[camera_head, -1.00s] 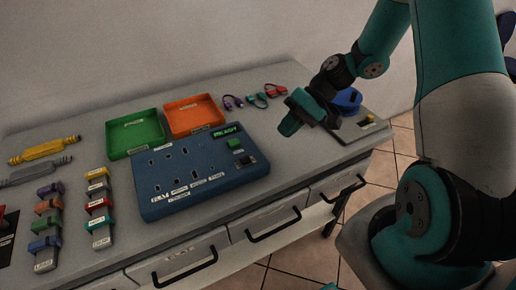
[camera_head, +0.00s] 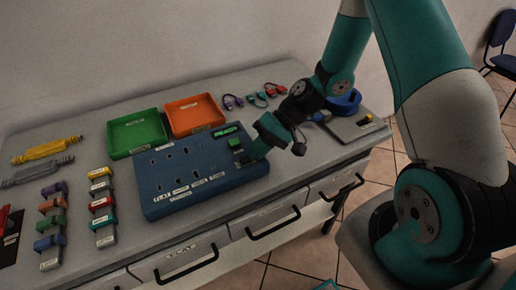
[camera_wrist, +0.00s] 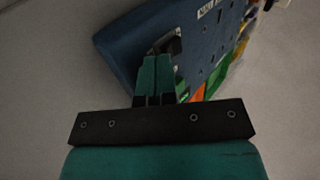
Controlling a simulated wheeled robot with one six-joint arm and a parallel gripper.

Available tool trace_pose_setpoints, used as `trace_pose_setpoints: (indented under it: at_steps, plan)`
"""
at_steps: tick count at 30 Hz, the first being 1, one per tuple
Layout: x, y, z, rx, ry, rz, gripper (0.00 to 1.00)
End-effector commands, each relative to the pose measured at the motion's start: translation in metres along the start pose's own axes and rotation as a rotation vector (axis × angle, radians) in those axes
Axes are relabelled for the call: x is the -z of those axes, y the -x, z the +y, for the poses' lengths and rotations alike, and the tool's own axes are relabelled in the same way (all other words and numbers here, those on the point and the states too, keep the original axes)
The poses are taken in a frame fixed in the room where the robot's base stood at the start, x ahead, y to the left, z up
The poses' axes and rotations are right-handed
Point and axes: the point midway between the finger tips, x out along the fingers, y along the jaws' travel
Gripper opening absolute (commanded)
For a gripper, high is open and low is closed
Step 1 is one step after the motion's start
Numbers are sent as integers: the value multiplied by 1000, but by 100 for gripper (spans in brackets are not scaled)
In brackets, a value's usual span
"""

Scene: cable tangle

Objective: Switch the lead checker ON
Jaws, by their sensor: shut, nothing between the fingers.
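The lead checker (camera_head: 200,176) is a blue box with several dark slots, a row of white labels and a lit green "READY" display (camera_head: 225,132). A green button (camera_head: 234,143) sits below the display. My gripper (camera_head: 246,158) is shut and empty, with its fingertips at the right end of the blue box, just below the green button. In the wrist view the closed fingers (camera_wrist: 156,75) point at a dark switch (camera_wrist: 165,47) on the box and partly cover it. I cannot tell whether they touch it, or which way the switch is set.
A green tray (camera_head: 137,149) and an orange tray (camera_head: 222,118) stand behind the box. Labelled coloured blocks and yellow and grey connectors (camera_head: 46,148) lie to the left. Small cable loops (camera_head: 256,100) lie at the back. A grey plate (camera_head: 358,130) is at right.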

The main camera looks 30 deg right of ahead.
Motion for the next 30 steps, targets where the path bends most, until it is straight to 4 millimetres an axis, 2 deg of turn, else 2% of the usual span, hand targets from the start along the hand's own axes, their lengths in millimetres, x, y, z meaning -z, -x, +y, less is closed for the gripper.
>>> trace_pose_setpoints:
  at_steps: [6,13,30]
  plan:
    - [0,-3,-14,-97,5,-1,0]
    - [0,-5,-10,-94,1,0,0]
    - [0,6,-21,-93,0,0,0]
